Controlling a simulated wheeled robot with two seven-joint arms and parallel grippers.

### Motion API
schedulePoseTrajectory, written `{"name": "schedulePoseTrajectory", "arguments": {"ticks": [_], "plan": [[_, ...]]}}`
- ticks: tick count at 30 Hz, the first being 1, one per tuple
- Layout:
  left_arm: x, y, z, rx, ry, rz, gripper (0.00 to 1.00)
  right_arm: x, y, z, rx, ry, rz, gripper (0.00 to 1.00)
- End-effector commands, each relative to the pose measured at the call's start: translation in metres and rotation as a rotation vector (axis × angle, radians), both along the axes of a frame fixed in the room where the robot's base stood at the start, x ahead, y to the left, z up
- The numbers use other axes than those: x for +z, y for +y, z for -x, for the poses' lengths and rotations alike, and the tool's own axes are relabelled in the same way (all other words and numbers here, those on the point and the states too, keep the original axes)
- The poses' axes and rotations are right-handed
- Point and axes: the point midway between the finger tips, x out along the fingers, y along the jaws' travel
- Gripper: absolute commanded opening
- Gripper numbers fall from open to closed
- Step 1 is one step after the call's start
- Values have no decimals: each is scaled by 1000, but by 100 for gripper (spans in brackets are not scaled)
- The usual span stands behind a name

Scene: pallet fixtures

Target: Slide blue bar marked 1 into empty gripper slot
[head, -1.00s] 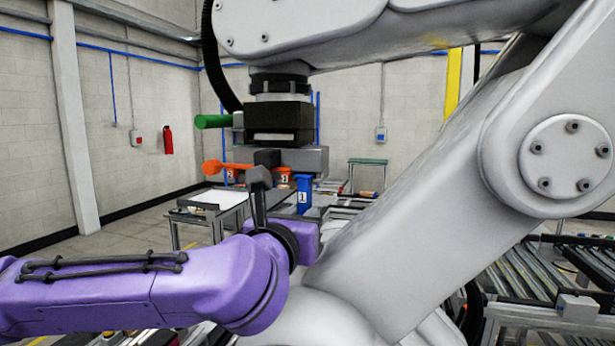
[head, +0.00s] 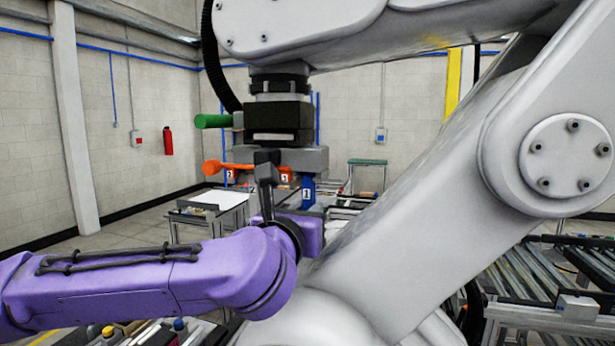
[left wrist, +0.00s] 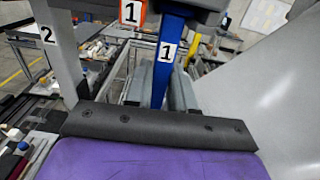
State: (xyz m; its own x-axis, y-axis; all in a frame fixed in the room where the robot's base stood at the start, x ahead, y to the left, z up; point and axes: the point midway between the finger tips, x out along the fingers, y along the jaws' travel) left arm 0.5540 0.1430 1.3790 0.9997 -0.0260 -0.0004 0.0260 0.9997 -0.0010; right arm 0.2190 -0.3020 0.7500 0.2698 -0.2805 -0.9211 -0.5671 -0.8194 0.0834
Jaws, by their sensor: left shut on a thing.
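The blue bar marked 1 (head: 308,186) stands upright in my left gripper (head: 308,211). It also shows in the left wrist view (left wrist: 165,62), with its label facing the camera and its lower end between the grey fingers (left wrist: 160,90). The grey gripper block (head: 300,159) hangs from the large grey robot arm, directly above the bar. The bar's top reaches the block's underside; I cannot tell how far it is inside a slot. My right gripper is not in view.
An orange bar (head: 218,167) and a green bar (head: 213,121) stick out left of the hanging tool. In the left wrist view, a grey bar marked 2 (left wrist: 58,50) and an orange piece marked 1 (left wrist: 131,12) are close by. The large grey arm (head: 400,190) fills the right side.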

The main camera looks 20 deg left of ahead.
Motion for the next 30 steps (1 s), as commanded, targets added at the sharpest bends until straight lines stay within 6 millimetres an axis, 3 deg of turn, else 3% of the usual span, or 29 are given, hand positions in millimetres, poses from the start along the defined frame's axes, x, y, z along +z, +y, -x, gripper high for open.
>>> {"name": "schedulePoseTrajectory", "arguments": {"ticks": [11, 12, 15, 24, 30], "plan": [[-1, 0, 0, -1, -1, 0, 0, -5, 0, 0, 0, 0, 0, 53], [-1, 0, 0, -1, -1, 0, 26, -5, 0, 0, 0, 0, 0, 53], [-1, 0, 0, 0, -1, 0, 53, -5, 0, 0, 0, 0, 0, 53], [-2, 0, 3, 0, -1, 0, 53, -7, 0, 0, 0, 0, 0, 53], [-6, 1, 40, -2, -6, 1, 53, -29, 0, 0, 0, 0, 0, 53]]}}
